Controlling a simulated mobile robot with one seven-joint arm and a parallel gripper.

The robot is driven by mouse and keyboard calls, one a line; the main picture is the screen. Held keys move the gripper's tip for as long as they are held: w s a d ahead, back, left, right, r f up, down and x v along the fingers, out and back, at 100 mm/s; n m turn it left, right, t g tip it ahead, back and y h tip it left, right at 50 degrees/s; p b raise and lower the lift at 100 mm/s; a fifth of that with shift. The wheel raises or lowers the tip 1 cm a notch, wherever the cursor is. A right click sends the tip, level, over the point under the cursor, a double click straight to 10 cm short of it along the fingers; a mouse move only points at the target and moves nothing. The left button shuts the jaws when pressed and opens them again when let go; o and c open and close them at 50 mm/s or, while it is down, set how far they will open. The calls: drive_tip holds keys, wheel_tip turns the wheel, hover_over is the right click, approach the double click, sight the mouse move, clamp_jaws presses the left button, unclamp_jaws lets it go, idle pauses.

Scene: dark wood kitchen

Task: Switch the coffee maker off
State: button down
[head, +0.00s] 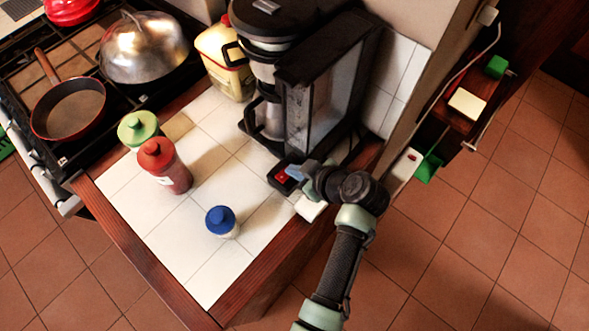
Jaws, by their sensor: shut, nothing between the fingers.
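The coffee maker (345,85) is a black and grey machine with a metal jug (272,117), standing at the back right of the white-tiled counter. In front of it, near the counter's right edge, a small black switch box (275,183) shows a red part (281,176). My gripper (292,170) is shut and empty, with its tips right beside the red part. I cannot tell whether they touch it. The gripper hides the right side of the box. Whether the switch is on or off cannot be seen.
A blue-capped bottle (221,222), a red bottle (165,167) and a green-topped container (138,128) stand on the counter. A yellow-white jug (226,62) is behind. A small white object (310,208) lies below my gripper. The stove with pans is at the left.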

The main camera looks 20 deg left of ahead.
drive_tip(key=shift+s+f, duration=0.1)
drive_tip(key=shift+s, duration=0.05)
drive_tip(key=shift+s+a+p, duration=0.35)
drive_tip(key=shift+s+p, duration=0.15)
drive_tip(key=shift+s, duration=0.2)
drive_tip(key=shift+w+r, duration=0.1)
drive_tip(key=shift+r, duration=0.15)
